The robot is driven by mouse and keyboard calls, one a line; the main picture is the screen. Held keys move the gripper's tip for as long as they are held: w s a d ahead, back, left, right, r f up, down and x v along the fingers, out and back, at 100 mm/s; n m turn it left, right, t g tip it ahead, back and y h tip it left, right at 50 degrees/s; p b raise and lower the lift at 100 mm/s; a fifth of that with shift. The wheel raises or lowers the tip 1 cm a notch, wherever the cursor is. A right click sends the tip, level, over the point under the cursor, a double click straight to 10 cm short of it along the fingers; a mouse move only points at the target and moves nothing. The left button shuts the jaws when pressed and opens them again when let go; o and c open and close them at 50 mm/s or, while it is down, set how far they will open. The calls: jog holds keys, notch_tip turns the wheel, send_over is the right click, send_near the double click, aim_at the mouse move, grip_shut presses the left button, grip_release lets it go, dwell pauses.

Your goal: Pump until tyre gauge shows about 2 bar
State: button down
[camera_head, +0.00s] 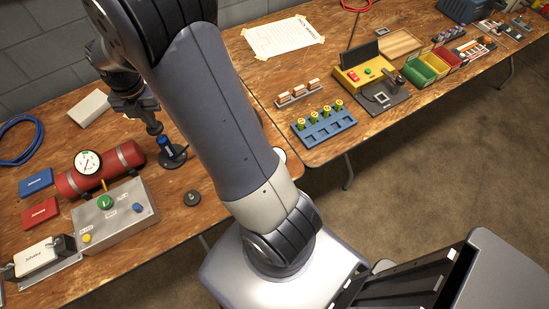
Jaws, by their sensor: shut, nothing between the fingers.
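The gauge's needle is too small to read surely. A small blue upright device (166,147) on a dark round base, perhaps the pump, stands right of the tank. My gripper (155,128) points down just above this device, shut and empty. I cannot tell whether the fingertips touch it. A grey control box (120,232) with a green knob (105,202), a yellow button (86,238) and a blue button (137,208) sits in front of the tank.
A dark round knob (192,198) lies near the table's front edge. Blue box (36,182), red box (40,212) and white case (38,256) are at left. A blue cable (20,140) lies behind. The right table holds a blue rack (324,130) and several bins.

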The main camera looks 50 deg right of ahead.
jog(key=shift+f+b, duration=0.7)
jog(key=shift+f, duration=0.55)
jog(key=shift+r+p, duration=1.4)
jog(key=shift+r, duration=0.25)
jog(key=shift+f, duration=0.1)
dwell(0.5)
